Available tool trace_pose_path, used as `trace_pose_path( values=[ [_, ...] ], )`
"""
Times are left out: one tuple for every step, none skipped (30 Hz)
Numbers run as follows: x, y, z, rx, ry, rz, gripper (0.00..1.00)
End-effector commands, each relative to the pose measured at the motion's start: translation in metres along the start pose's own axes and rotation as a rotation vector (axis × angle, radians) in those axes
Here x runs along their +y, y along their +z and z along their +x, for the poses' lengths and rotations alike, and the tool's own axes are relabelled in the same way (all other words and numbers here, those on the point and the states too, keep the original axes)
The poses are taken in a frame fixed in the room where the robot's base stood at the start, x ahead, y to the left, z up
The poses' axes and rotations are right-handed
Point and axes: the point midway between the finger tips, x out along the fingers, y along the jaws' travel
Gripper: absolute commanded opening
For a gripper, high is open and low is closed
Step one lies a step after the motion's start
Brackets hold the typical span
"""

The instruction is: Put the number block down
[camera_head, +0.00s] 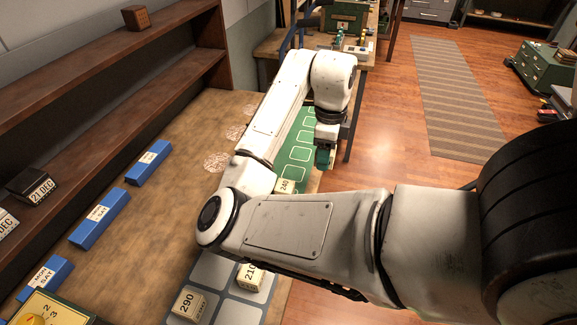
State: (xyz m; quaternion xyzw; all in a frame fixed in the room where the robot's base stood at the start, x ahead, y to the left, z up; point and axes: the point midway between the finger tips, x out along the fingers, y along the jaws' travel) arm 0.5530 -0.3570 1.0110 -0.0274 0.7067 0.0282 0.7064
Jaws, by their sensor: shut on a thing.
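My gripper (324,157) is over the right edge of the green mat (301,138), pointing down. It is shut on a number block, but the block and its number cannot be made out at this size. A cream number block marked 240 (287,186) stands on the near part of the green mat, partly behind my arm. Blocks marked 290 (188,303) and 210 (250,277) stand on the grey mat (212,269) at the near end. My arm hides the area between the two mats.
Blue holders with day cards (148,163) line the left of the wooden table (165,215). Calendar blocks (32,186) sit on the brown shelf (105,130). Outlined cells on the green mat beside my gripper look empty. A workbench (340,55) stands beyond; open floor is right.

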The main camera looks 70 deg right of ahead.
Motion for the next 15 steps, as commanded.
trace_pose_path(
  values=[
    [-0.005, 0.01, 0.007, 0.005, 0.003, -0.006, 0.24],
    [-0.009, 0.016, 0.01, 0.005, 0.002, -0.005, 0.24],
    [-0.013, 0.024, 0.014, 0.005, 0.002, -0.006, 0.24],
    [-0.015, 0.029, 0.018, 0.006, 0.003, -0.005, 0.24],
    [-0.019, 0.035, 0.021, 0.004, 0.002, -0.004, 0.24],
    [-0.023, 0.043, 0.025, 0.005, 0.002, -0.004, 0.24],
    [-0.026, 0.049, 0.028, 0.006, 0.003, -0.003, 0.24],
    [-0.028, 0.053, 0.034, 0.005, 0.004, -0.003, 0.24],
    [-0.031, 0.058, 0.041, 0.005, 0.004, -0.002, 0.24],
    [-0.033, 0.062, 0.047, 0.004, 0.004, -0.003, 0.24],
    [-0.034, 0.066, 0.051, 0.004, 0.005, -0.002, 0.24],
    [-0.037, 0.071, 0.055, 0.003, 0.005, -0.003, 0.24],
    [-0.039, 0.075, 0.059, 0.002, 0.004, -0.001, 0.24],
    [-0.04, 0.078, 0.064, 0.001, 0.005, -0.002, 0.24],
    [-0.042, 0.081, 0.068, 0.001, 0.003, -0.001, 0.24]
  ],
)
